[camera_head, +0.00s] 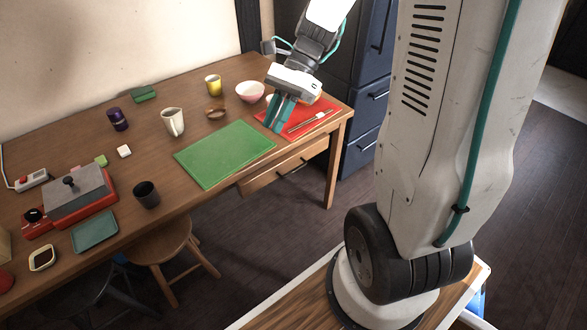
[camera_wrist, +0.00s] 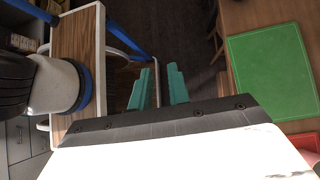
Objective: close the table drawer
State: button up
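The table drawer (camera_head: 285,172) is under the front edge of the wooden table, near its right end. Its wooden front has a dark bar handle (camera_head: 291,168) and seems to stand out a little from the table; how far is hard to tell. My gripper (camera_head: 271,124) shows above the red mat and the table's front right part, its teal fingers pointing down. In the wrist view the fingers (camera_wrist: 160,70) are apart with dark floor behind them. The gripper is open and holds nothing. I cannot tell any contact with the drawer.
The table (camera_head: 145,195) holds a green mat (camera_head: 226,153), a red mat (camera_head: 303,118) with cutlery, a bowl (camera_head: 249,91), cups and a red-and-grey appliance (camera_head: 78,196). A stool (camera_head: 158,243) stands before it. Dark cabinets (camera_head: 363,120) stand behind its right end.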

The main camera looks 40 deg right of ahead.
jog(key=w+d+f+m+t+y, duration=0.2)
jog(key=w+d+f+m+y, duration=0.2)
jog(key=w+d+f+m, duration=0.35)
jog(key=m+t, duration=1.1)
jog(key=m, duration=1.1)
send_near(295, 170)
jog(key=x, duration=0.3)
jog(key=shift+n, duration=0.35)
jog(key=x, duration=0.7)
jog(key=shift+w+d+f, duration=0.1)
jog(key=shift+d+f, duration=0.05)
jog(key=shift+f, duration=0.1)
grip_shut()
